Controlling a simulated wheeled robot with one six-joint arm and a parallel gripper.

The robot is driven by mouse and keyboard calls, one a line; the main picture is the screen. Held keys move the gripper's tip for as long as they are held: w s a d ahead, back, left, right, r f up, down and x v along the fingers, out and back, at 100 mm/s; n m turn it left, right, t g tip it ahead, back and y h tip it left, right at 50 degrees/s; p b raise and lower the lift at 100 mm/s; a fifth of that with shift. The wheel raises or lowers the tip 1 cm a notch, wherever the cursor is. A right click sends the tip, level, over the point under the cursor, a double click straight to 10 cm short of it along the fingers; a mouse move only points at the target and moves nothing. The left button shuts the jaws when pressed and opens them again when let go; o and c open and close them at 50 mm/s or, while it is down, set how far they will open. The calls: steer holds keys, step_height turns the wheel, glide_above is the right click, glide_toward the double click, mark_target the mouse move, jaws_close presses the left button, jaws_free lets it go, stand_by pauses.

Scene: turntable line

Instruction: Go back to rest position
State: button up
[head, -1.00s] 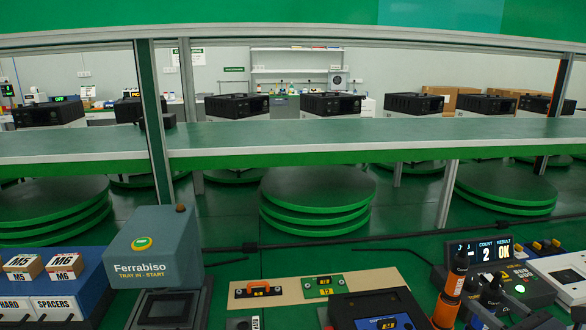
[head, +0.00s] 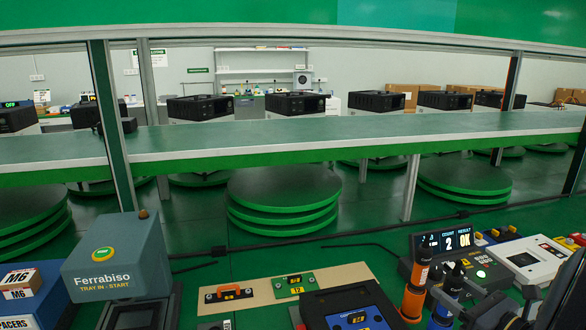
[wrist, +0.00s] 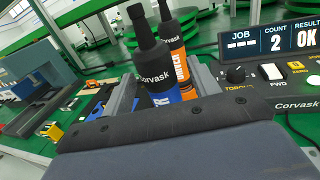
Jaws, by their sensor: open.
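My gripper (wrist: 163,90) is open in the wrist view, with one grey finger on each side. A blue Corvask driver (wrist: 155,62) with a black upper part stands between the fingers in the picture; I cannot tell whether they touch it. An orange Corvask driver (wrist: 173,45) stands just behind it. In the head view the orange driver (head: 415,290) and the blue driver (head: 446,296) stand side by side at the lower right. Dark parts of my arm show at the lower right edge there.
A counter box (head: 455,243) reading 2 and OK stands behind the drivers. A blue Ferrabiso tray-in box (head: 118,258) is at left. A tan board (head: 262,298) holds an orange and a green part. A long shelf (head: 300,140) crosses behind.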

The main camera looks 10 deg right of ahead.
steer(key=x, duration=0.3)
steer(key=shift+a, duration=0.1)
step_height(320, 180, up, 8)
steer(key=p, duration=0.5)
steer(key=shift+r+p, duration=0.2)
steer(key=shift+p, duration=0.2)
steer(key=shift+s, duration=0.1)
